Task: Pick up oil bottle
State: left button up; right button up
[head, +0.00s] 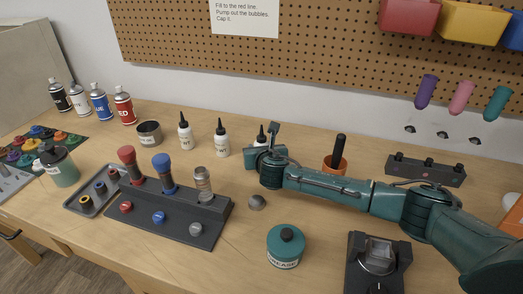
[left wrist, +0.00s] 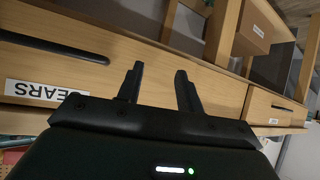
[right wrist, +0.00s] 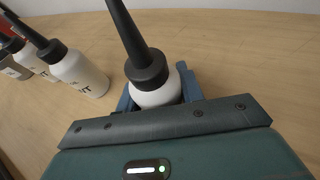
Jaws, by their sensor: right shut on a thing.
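Three white oil bottles with black pointed nozzles stand in the head view: one on the left (head: 185,133), one in the middle (head: 221,140), and one at my right gripper (head: 266,150), mostly hidden behind it. In the right wrist view my right gripper (right wrist: 158,88) is shut on the near bottle (right wrist: 155,96), around its white body below the black collar. I cannot tell whether it stands on the table. The other two bottles (right wrist: 78,72) are beside it on the left. My left gripper (left wrist: 160,85) is open and empty, facing wooden drawer fronts.
A black stand (head: 180,215) with several shock parts is in front of the bottles. A grease jar (head: 285,250), a round grey part (head: 257,202) and an orange cup (head: 334,166) are near my right arm. A metal cup (head: 149,133) and spray cans (head: 100,104) are left.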

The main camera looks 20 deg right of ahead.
jog(key=shift+c, duration=0.5)
jog(key=shift+r, duration=0.25)
notch_tip(320, 180, up, 10)
jog(key=shift+f+p, duration=0.2)
jog(key=shift+p, duration=0.1)
